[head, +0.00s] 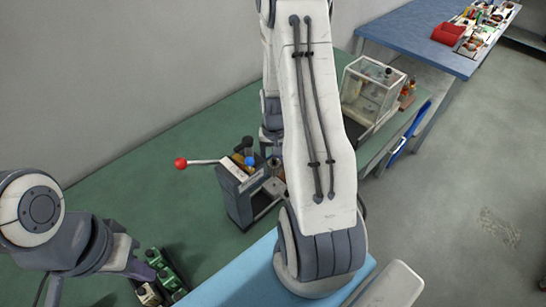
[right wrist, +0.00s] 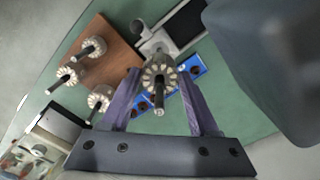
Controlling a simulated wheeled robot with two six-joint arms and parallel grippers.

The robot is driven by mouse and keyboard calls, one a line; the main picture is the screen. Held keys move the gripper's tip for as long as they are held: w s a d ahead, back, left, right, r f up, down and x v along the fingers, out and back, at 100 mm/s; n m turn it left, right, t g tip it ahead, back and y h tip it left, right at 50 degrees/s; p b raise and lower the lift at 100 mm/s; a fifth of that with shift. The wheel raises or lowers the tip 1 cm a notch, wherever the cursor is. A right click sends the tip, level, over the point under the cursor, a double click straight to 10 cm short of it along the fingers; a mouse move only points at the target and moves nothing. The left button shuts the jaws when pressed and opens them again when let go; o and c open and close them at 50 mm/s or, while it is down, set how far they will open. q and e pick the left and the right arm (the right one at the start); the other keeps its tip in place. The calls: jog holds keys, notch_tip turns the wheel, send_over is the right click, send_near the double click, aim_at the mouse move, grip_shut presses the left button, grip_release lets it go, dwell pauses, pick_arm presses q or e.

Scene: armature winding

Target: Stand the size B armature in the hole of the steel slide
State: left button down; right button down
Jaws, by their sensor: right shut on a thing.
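My right gripper (right wrist: 158,84) is shut on an armature (right wrist: 160,76), a round slotted grey and cream core with a dark shaft. The shaft points toward the right wrist camera. Just beyond it in that view is a grey metal part (right wrist: 160,43) that looks like the steel slide; its hole is not clearly visible. The press (head: 240,193) with a red-knobbed lever stands left of that arm. My left gripper (head: 141,269) is at the lower left, its fingers too unclear to judge.
Several other armatures (right wrist: 68,75) stand on a brown board (right wrist: 120,48). A blue block with holes (right wrist: 193,68) lies beyond the held armature. A clear box (head: 371,90) stands on the green bench (head: 130,165). A green rack (head: 172,268) is near my left gripper.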

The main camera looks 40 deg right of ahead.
aim_at(274, 165)
notch_tip(274, 165, down, 4)
jog(key=b, duration=0.3)
jog(key=shift+w+r, duration=0.1)
jog(key=shift+r, duration=0.1)
jog(key=shift+s+r+p, duration=0.1)
jog(key=shift+s+p, duration=0.1)
jog(key=shift+p, duration=0.1)
jog(key=shift+a+f, duration=0.1)
jog(key=shift+f, duration=0.15)
dwell(0.4)
jog(key=shift+f+b, duration=0.35)
jog(key=shift+b, duration=0.05)
jog(key=shift+f+b, duration=0.7)
jog(key=shift+f, duration=0.2)
jog(key=shift+c, duration=0.3)
grip_release()
